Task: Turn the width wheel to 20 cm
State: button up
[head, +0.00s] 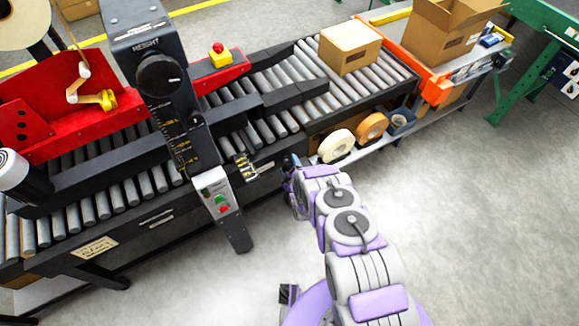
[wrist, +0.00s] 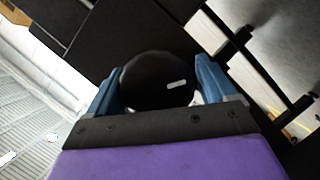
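The width wheel (wrist: 158,82) is a round black knob with a short white mark on its face, to the right of its centre in the wrist view. My gripper (wrist: 160,85) has its two blue fingers on either side of the wheel. I cannot tell whether both fingers press on its rim. In the head view my gripper (head: 291,163) is at the machine's front side and hides the wheel. A small scale with yellow marks (head: 245,168) shows just left of my gripper; its reading is too small to make out.
A black post carries the height wheel (head: 160,75) and a control box with green and red buttons (head: 217,195). Tape rolls (head: 337,146) lie on a shelf right of my gripper. A carton (head: 349,47) sits on the rollers.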

jog(key=shift+o, duration=1.4)
jog(key=shift+f, duration=0.1)
jog(key=shift+s+d, duration=0.1)
jog(key=shift+s, duration=0.05)
jog(key=p+v, duration=0.4)
jog(key=v, duration=1.3)
jog(key=shift+p, duration=0.3)
